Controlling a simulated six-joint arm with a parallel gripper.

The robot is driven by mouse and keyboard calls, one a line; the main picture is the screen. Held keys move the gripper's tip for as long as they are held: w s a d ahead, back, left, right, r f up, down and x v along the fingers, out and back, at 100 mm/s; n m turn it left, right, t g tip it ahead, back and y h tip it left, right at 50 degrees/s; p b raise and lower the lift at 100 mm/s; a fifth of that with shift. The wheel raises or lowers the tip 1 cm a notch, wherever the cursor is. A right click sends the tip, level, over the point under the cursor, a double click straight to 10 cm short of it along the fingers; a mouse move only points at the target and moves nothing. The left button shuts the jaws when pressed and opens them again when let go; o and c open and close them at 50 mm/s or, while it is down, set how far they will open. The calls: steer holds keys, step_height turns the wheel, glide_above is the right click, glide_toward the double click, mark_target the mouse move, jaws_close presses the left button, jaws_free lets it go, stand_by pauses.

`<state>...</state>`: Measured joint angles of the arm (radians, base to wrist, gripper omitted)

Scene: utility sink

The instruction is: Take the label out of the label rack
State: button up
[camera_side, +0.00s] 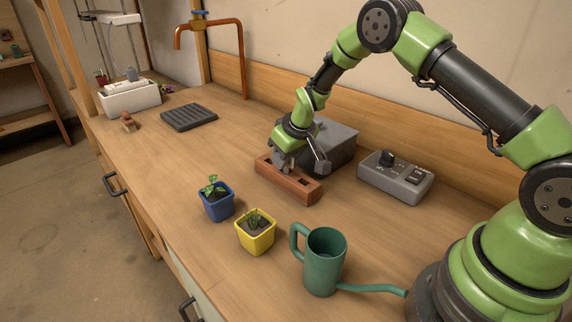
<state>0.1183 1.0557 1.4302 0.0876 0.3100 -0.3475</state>
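The label rack (306,191) is a reddish-brown wooden block on the bench, with a dark square slot showing towards its right end. My gripper (301,164) is just above the left and middle part of the rack, pointing down. Its two dark fingers look spread apart, one low at the rack's left part and the other out to the right near its back edge. I cannot make out a label; the gripper hides part of the rack's top.
A grey box (338,142) stands close behind the rack, and a grey control box (396,178) is to the right. Blue (217,207) and yellow (256,240) plant pots and a green watering can (325,268) stand in front. The bench left of the rack is clear.

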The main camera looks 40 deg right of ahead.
jaws_close()
